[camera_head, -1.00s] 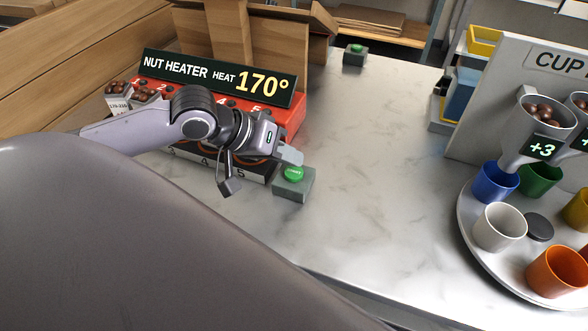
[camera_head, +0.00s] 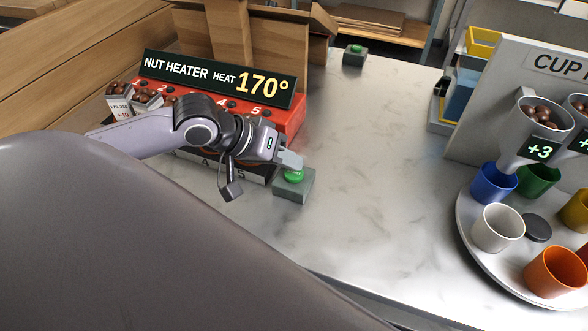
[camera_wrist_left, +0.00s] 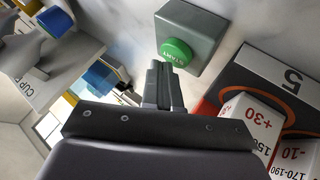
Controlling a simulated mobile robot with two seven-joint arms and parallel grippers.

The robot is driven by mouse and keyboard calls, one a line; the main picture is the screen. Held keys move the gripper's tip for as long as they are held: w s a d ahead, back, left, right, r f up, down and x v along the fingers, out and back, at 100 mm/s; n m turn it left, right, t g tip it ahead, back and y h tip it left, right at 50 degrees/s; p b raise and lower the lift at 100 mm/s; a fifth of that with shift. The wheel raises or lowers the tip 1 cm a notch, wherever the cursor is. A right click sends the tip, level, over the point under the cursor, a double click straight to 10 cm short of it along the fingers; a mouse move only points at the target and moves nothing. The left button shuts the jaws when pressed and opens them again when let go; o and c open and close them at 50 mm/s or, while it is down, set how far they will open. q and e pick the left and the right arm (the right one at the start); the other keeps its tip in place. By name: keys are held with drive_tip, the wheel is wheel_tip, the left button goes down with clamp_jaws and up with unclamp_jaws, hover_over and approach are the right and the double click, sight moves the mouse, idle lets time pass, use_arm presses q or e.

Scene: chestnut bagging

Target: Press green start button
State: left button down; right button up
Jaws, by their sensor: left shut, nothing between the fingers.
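The green start button (camera_head: 294,177) sits on a grey box (camera_head: 293,190) at the right front corner of the nut heater (camera_head: 216,80). In the left wrist view the green button (camera_wrist_left: 175,52) faces me, with lettering on it. My left gripper (camera_head: 291,163) is shut and empty, with its fingertips at the button's upper edge in the head view. In the left wrist view the shut fingers (camera_wrist_left: 161,68) are just beside the button; whether they touch it I cannot tell. My right gripper is not in view.
A second green button box (camera_head: 354,55) stands at the back of the table. A round tray (camera_head: 467,239) with coloured cups and a cup dispenser (camera_head: 510,100) are on the right. Chestnut boxes (camera_head: 146,98) stand at the heater's left. The middle of the table is clear.

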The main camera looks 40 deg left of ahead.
sight(288, 173)
use_arm(q)
drive_tip(key=shift+f, duration=0.45)
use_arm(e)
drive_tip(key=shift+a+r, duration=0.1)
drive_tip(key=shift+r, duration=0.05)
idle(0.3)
use_arm(q)
drive_tip(key=shift+r+p, duration=0.85)
drive_tip(key=shift+p, duration=0.5)
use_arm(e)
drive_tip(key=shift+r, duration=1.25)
use_arm(q)
drive_tip(key=shift+r+p, duration=0.7)
drive_tip(key=shift+p, duration=0.1)
drive_tip(key=shift+r+p, duration=0.75)
drive_tip(key=shift+p, duration=0.25)
wheel_tip(288, 173, up, 2)
drive_tip(key=p, duration=0.3)
drive_tip(key=shift+r, duration=0.15)
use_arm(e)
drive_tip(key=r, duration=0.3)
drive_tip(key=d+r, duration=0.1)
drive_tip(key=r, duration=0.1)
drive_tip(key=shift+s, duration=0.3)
